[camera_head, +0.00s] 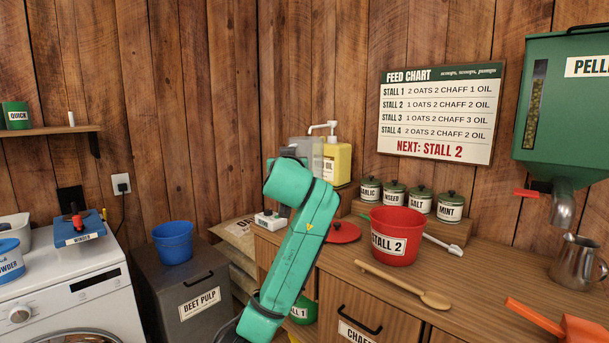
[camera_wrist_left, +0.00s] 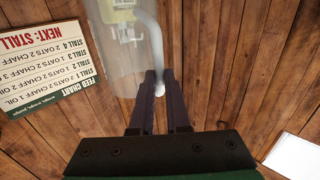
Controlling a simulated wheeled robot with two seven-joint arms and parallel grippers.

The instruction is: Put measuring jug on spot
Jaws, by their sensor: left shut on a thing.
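The clear measuring jug (camera_head: 303,150) is held up in front of the wood wall, left of the yellow oil pump bottle (camera_head: 338,162). In the left wrist view the jug (camera_wrist_left: 118,60) is see-through, with its pale curved handle (camera_wrist_left: 152,35) at the fingers. My left gripper (camera_wrist_left: 160,92) is shut on that handle. In the head view my green left arm hides most of the gripper and the jug's lower part. I cannot make out a marked spot for the jug. My right gripper is not in view.
The counter (camera_head: 480,275) holds a red Stall 2 bucket (camera_head: 394,250), a wooden spoon (camera_head: 405,286), a red lid (camera_head: 343,232), several labelled canisters (camera_head: 394,194) and a metal pitcher (camera_head: 577,264). A small white box (camera_head: 268,220) sits left of my arm.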

